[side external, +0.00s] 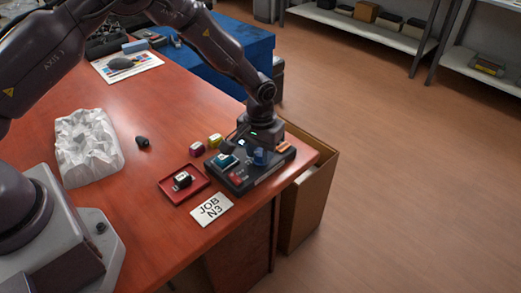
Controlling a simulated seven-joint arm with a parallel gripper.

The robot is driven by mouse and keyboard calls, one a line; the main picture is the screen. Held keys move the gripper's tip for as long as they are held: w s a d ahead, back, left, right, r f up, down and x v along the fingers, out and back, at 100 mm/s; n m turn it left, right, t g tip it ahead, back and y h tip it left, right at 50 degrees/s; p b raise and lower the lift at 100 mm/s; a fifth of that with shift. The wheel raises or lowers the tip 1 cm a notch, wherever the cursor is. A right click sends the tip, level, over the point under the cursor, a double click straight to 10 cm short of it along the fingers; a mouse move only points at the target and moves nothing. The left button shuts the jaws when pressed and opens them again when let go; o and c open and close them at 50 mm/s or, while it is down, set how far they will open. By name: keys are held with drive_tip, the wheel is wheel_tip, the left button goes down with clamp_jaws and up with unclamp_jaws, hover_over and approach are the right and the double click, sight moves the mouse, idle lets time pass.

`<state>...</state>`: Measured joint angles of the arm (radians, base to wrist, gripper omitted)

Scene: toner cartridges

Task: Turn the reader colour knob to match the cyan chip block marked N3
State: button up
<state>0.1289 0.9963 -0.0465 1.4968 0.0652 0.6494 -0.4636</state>
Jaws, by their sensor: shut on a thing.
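The reader (238,183) is a dark, flat device near the table's right front corner. A teal block with a pale top, seemingly the cyan chip block (226,161), sits on its left part; its mark is too small to read. My gripper (259,153) points down over the reader's right part. It is shut around a blue piece (260,158), seemingly the colour knob, partly hidden by the fingers. A red patch (236,177) shows on the reader's front left. A white card (211,209) reading "JOB N3" lies in front.
Magenta (197,149) and yellow (214,140) blocks stand behind the reader. A red tray (165,187) holds a black block (182,180). A small dark object (142,141) and crumpled white packaging (88,148) lie left. An open cardboard box (312,199) stands beyond the table's right edge.

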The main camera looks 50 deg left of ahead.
sight(260, 153)
drive_tip(key=m, duration=0.5)
drive_tip(key=shift+m, duration=0.3)
idle(0.4)
drive_tip(key=o, duration=0.9)
drive_tip(key=shift+o, duration=0.2)
wheel_tip(260, 153, up, 13)
drive_tip(key=shift+s, duration=0.1)
